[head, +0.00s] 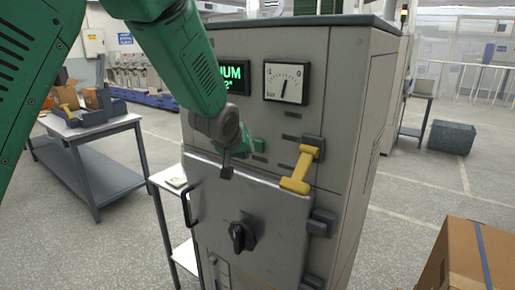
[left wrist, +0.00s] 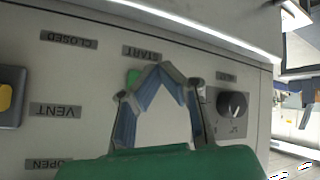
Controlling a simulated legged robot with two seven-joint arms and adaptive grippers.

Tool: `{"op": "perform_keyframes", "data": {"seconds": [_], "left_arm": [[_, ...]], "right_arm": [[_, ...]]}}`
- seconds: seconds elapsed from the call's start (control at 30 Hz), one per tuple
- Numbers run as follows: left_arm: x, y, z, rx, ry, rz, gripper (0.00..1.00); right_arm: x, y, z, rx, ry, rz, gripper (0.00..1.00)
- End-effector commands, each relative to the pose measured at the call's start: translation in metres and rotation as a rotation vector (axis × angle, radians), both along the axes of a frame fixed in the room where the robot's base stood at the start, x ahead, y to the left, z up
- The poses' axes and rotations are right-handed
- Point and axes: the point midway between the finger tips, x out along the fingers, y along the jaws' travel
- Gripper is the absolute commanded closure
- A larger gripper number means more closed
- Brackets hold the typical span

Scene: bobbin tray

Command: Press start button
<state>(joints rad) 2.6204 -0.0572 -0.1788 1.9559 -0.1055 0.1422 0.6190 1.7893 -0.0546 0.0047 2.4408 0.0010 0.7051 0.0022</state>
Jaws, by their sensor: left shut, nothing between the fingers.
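The green start button (head: 258,145) is on the front panel of the grey cabinet (head: 345,110), just right of my left gripper (head: 240,150) in the head view. In the left wrist view, the panel is upside down. The start button (left wrist: 132,76) shows beside the START label (left wrist: 141,52), partly covered by a finger. My left gripper (left wrist: 161,68) is shut and empty, its fingertips meeting just right of the button in that view. I cannot tell whether they touch the panel. My right gripper is not in view.
A yellow lever (head: 302,170) sticks out right of the button. A black knob (left wrist: 232,105) is on its other side. A gauge (head: 286,82) and a lit display (head: 233,76) are above. A door with a dark handle (head: 242,236) is below. A cardboard box (head: 465,255) stands at lower right.

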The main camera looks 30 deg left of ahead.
Motion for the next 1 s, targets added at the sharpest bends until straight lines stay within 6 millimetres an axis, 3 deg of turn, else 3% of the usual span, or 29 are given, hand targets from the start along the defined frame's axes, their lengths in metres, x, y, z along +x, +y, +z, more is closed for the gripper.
{"op": "perform_keyframes", "data": {"seconds": [0.3, 1.0], "left_arm": [[-0.023, 0.002, -0.001, 0.000, 0.002, 0.000, 1.00], [-0.023, 0.002, -0.001, 0.000, 0.001, 0.000, 1.00]], "right_arm": [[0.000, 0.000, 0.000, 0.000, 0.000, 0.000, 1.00], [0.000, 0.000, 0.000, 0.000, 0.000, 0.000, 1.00]]}}
